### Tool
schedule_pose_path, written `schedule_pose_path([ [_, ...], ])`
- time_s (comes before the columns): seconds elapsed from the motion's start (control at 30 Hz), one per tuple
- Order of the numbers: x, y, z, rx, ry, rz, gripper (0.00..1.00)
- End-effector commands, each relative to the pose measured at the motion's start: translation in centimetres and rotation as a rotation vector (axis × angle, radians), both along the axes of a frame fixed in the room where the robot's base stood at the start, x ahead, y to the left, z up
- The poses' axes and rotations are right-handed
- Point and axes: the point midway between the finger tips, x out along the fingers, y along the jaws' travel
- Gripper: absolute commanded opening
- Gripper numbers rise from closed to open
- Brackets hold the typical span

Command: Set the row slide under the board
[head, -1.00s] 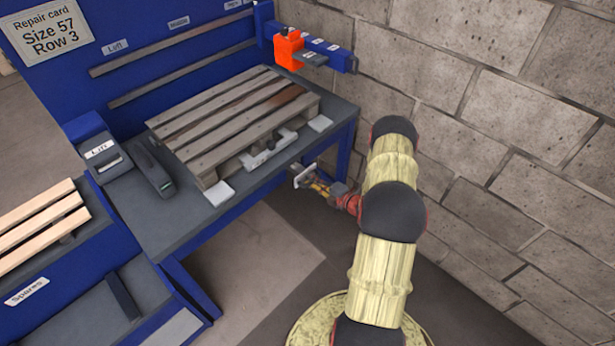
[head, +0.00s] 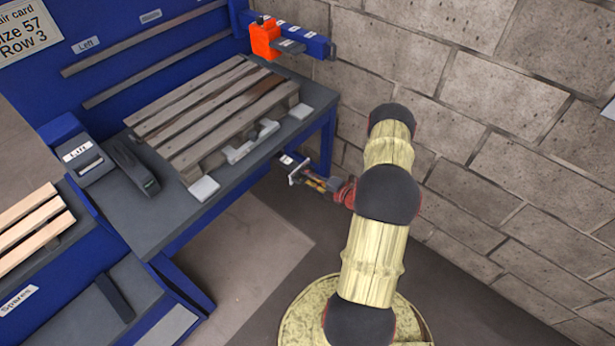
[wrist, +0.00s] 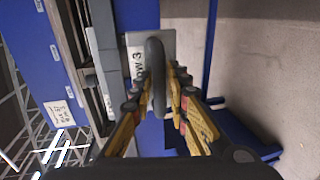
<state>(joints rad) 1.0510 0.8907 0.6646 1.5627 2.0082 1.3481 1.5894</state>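The row slide (head: 297,171) is a grey plate at the right front edge of the bench, with a white label on its strip. In the wrist view the slide (wrist: 167,45) shows a label ending in "ow 3" and a dark upright handle bar. My gripper (wrist: 160,85) has its yellow-and-black fingers close on both sides of this bar; it appears shut on it. In the head view my gripper (head: 316,183) is at the plate, low beside the bench.
Pale spare boards (head: 30,220) lie far left. A block wall (head: 500,130) bounds the right.

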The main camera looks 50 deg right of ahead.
Motion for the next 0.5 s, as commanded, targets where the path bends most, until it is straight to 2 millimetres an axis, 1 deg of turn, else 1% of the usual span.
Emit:
schedule_pose_path([
  [0.07, -0.2, -0.1, 0.1, 0.000, 0.000, -0.001, 0.17],
  [0.17, -1.1, -0.2, 0.3, 0.000, 0.000, -0.003, 0.17],
  [0.27, -2.7, -0.4, 0.6, 0.002, -0.001, -0.006, 0.17],
  [0.5, -7.6, -0.8, 1.7, 0.001, -0.001, -0.006, 0.17],
])
